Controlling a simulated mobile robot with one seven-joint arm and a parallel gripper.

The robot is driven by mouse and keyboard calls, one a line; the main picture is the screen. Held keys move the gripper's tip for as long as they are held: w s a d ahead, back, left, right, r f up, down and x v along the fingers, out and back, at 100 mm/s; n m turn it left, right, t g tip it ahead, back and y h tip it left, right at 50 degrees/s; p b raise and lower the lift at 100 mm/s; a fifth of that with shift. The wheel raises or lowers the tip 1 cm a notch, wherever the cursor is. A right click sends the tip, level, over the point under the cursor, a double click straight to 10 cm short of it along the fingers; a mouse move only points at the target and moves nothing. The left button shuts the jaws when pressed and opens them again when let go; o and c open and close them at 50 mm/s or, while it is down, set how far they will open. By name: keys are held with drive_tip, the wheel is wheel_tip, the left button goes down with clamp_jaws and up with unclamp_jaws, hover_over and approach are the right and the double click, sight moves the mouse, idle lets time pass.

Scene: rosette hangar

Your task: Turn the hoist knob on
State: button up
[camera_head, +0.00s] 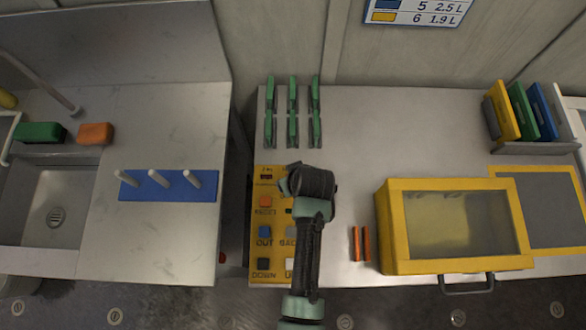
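A yellow hoist panel (263,218) lies on the light worktop in the middle of the head view. It bears several labelled buttons: a red one (265,202), a blue CUT button (265,231) and a black DOWN button (263,264) on its left side. Small marks and a dark patch (266,177) show at its upper left. I cannot make out the hoist knob for sure; my arm covers part of the panel's right side. My gripper (308,182) is over the panel's upper right, seen from above. Its fingers are hidden, and contact cannot be told.
A yellow-framed box (395,235) with a window and handle stands right of the panel, with two orange sticks (366,244) beside it. Green clips (292,110) stand behind the panel. A blue peg rack (150,185) and sink (55,205) are left, across a gap.

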drive_tip(key=shift+w+f, duration=0.1)
drive_tip(key=shift+f, duration=0.05)
clamp_jaws()
idle(0.4)
